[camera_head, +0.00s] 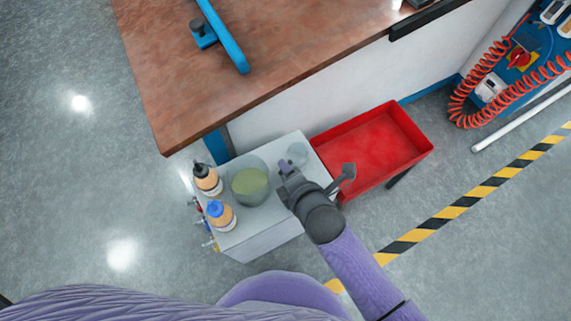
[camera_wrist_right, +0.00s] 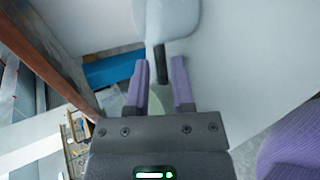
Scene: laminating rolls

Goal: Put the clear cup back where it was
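The small clear cup (camera_head: 297,153) stands on the top of a white cabinet, near its back right corner. My right gripper (camera_head: 286,168) is just in front of the cup and a little to its left, beside a larger clear container (camera_head: 250,185) with green contents. In the right wrist view its two purple fingers (camera_wrist_right: 160,85) are apart with a gap between them. A pale rounded shape (camera_wrist_right: 165,18) lies beyond the fingertips; I cannot tell whether it is the cup. My left gripper is not in view.
A bottle with a black cap (camera_head: 207,178) and one with a blue cap (camera_head: 221,215) stand at the cabinet's left side. A red tray (camera_head: 370,150) is to the right. A brown worktable (camera_head: 290,60) overhangs behind. The cabinet top (camera_head: 262,222) has free room at the front.

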